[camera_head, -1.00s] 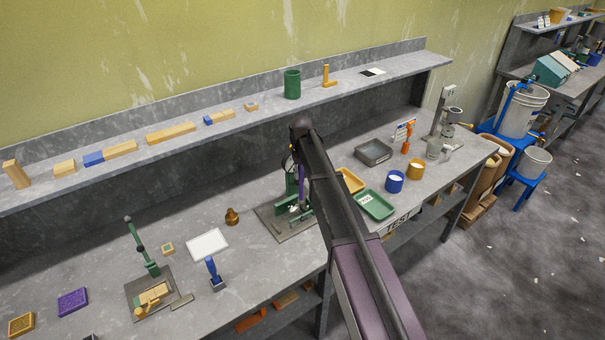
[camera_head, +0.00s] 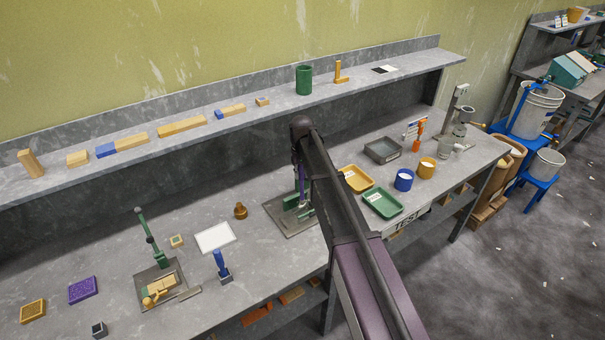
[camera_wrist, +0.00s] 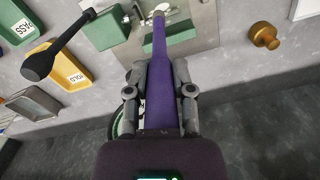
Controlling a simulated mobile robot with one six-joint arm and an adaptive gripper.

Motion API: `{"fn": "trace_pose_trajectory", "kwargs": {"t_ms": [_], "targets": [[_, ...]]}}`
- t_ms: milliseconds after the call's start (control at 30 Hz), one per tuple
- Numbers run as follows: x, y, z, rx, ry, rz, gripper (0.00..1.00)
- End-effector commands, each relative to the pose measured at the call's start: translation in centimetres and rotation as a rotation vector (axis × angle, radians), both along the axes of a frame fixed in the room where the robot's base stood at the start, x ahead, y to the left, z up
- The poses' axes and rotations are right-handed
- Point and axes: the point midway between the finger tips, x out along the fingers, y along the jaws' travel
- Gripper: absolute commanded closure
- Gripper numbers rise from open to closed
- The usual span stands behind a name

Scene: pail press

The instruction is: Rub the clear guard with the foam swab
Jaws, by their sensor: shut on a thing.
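My gripper (camera_wrist: 160,88) is shut on the purple handle of the foam swab (camera_wrist: 160,65). The swab points away from my gripper, with a pale tip at the top of the wrist view, over the middle press. In the head view the purple swab (camera_head: 301,180) hangs below my gripper (camera_head: 299,157), above the green press (camera_head: 293,203) on its grey base plate. My arm hides part of this press. In the wrist view the press's green parts (camera_wrist: 105,30) lie beside the swab tip. I cannot make out the clear guard, nor whether the tip touches anything.
A black-knobbed lever (camera_wrist: 40,66) reaches out left of my gripper in the wrist view. Yellow (camera_head: 356,178) and green (camera_head: 383,203) trays lie right of the press. A brown knobbed piece (camera_head: 240,211) and white board (camera_head: 215,237) lie left. A shelf (camera_head: 280,108) runs behind.

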Motion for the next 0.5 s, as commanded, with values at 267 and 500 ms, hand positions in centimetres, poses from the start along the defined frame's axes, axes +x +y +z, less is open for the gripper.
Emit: {"fn": "trace_pose_trajectory", "kwargs": {"t_ms": [267,500], "targets": [[-0.6,0.8,0.0,0.002,0.001,0.001,1.0],[-1.4,2.0,0.1,0.001,0.001,0.001,1.0]]}}
